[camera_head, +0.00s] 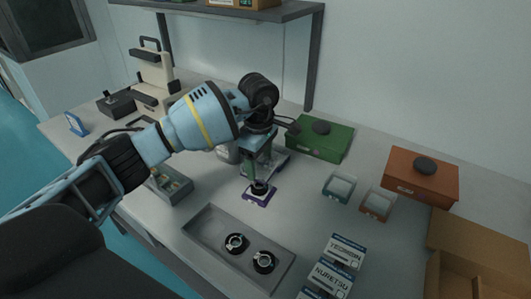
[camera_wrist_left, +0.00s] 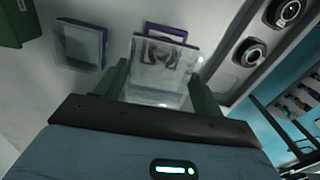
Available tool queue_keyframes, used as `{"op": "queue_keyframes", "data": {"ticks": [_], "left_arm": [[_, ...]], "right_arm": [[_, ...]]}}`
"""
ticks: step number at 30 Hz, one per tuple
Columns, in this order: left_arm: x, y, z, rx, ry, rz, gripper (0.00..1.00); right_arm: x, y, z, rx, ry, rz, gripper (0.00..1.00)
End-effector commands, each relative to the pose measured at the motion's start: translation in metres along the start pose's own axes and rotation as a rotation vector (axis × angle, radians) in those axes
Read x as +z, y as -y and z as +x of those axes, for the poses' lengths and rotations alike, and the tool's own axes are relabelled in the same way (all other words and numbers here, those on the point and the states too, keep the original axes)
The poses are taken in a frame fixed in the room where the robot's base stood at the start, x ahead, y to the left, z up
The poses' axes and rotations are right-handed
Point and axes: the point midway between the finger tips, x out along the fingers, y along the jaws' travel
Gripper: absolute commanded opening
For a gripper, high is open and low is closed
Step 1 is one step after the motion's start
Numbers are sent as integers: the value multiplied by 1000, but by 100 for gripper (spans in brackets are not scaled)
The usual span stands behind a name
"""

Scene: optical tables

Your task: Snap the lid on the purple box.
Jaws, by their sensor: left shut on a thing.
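The purple box (camera_head: 259,195) sits on the table below my left gripper, with a dark round part in it. Its purple rim also shows in the left wrist view (camera_wrist_left: 166,31). My left gripper (camera_head: 254,172) points down over the box; in the wrist view its two green fingers (camera_wrist_left: 160,84) are shut on a clear square lid (camera_wrist_left: 152,79). The box and its round part show through the lid. I cannot tell whether the lid touches the box. In the head view the gripper largely hides the lid. My right gripper is not in view.
A grey tray (camera_head: 205,222) with two round black parts lies in front. A green box (camera_head: 330,147), teal box (camera_head: 337,195), small orange box (camera_head: 376,213) and large orange box (camera_head: 405,187) stand right. Labelled cartons (camera_head: 347,250) stand front right.

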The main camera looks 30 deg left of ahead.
Motion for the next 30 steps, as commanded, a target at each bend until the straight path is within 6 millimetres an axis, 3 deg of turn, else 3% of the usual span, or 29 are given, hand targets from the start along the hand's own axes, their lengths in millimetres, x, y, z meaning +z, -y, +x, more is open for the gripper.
{"op": "queue_keyframes", "data": {"ticks": [10, 24, 30], "left_arm": [[0, 0, 6, -2, 0, 1, 47], [-1, 1, 40, -3, -1, 1, 47], [0, 0, 45, 0, 0, 1, 47]], "right_arm": [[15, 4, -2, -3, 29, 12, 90], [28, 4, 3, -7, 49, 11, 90], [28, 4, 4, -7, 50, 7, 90]]}}
